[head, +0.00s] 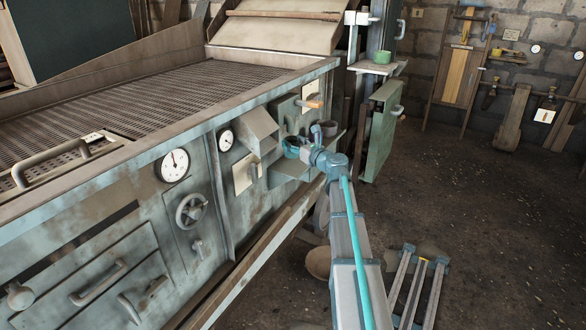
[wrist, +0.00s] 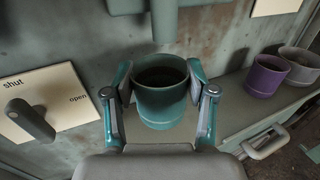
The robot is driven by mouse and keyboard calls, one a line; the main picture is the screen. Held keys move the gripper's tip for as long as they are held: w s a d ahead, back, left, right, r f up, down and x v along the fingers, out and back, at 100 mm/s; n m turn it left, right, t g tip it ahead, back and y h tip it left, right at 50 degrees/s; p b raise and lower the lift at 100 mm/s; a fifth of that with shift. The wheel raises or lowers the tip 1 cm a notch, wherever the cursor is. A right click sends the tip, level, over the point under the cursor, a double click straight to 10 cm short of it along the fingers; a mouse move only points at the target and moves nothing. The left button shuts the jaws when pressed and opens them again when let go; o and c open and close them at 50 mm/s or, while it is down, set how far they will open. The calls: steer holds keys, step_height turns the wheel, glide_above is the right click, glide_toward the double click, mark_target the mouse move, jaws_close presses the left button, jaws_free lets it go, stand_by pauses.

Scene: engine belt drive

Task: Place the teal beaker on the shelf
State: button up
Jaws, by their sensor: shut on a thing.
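The teal beaker (wrist: 160,108) is upright between the fingers of my gripper (wrist: 161,92), which is shut on its sides. Its inside looks dark; I cannot tell what it holds. In the head view the teal beaker (head: 291,146) is at the machine's front, with my gripper (head: 299,149) at its right. A grey-green ledge (head: 283,170) lies below; I cannot tell whether the beaker touches it. A small shelf (head: 373,68) at the machine's far corner carries a green cup (head: 383,62).
A purple beaker (wrist: 266,78) and a grey beaker (wrist: 301,64) stand to the right on the ledge. A pipe (wrist: 164,20) hangs just behind and above the teal beaker. A green door (head: 381,132) stands at right.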

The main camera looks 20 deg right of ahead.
steer(key=shift+w+d+f, duration=0.15)
steer(key=shift+w+d, duration=0.25)
steer(key=shift+w, duration=0.1)
steer(key=shift+f+b, duration=0.45)
steer(key=shift+f, duration=1.9)
steer(key=shift+f, duration=0.1)
steer(key=o, duration=1)
